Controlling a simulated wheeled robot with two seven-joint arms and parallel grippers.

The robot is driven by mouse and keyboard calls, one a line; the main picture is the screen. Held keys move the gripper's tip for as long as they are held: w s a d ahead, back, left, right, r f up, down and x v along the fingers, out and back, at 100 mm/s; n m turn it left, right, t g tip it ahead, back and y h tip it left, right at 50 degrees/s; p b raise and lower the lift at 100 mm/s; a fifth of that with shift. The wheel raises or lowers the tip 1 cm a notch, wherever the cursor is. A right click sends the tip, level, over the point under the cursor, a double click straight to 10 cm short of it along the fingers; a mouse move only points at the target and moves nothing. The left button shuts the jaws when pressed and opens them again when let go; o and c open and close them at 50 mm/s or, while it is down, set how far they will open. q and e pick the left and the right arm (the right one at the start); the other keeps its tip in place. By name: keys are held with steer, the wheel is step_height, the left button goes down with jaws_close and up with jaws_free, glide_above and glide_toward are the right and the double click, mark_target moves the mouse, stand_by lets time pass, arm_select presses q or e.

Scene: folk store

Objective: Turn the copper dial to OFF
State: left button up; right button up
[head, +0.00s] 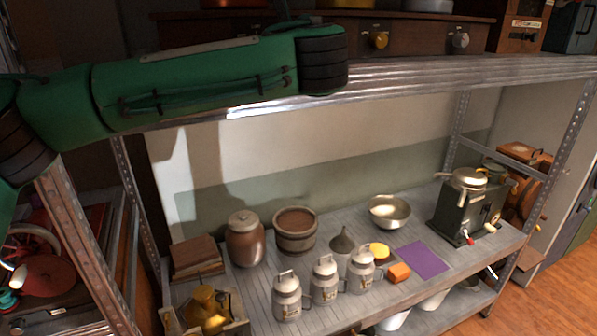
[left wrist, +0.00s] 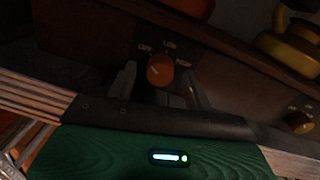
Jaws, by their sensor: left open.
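The copper dial (left wrist: 160,70) is on the front of a dark wooden unit (left wrist: 85,35) in the left wrist view. My left gripper (left wrist: 158,80) is open, with one finger on each side of the dial and visible gaps. In the head view my green left arm crosses the upper left and hides the copper dial and the gripper. My right gripper is not in view.
A brass knob (head: 378,40) and a silver knob (head: 461,40) are farther right on the same unit. The metal shelf edge (head: 420,75) runs just below. Lower down, a shelf holds milk cans (head: 325,280), a bowl (head: 388,211) and a dark grinder-like machine (head: 462,215).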

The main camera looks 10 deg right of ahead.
arm_select(q)
steer(key=b+v, duration=0.8)
steer(key=v, duration=0.6)
steer(key=w+f+n+g+h, duration=0.2)
steer(key=w+f, duration=0.3)
steer(key=f, duration=0.5)
steer(key=w+d+f+n+g+h, duration=0.1)
steer(key=w+f+n+h, duration=0.1)
steer(key=w+f, duration=0.4)
steer(key=w+f+n+g+h, duration=0.2)
steer(key=w+f, duration=0.4)
steer(key=f, duration=0.9)
steer(key=shift+w+d+g+h, duration=0.2)
steer(key=shift+g+h, duration=0.1)
steer(key=shift+h, duration=0.5)
steer(key=shift+f, duration=0.15)
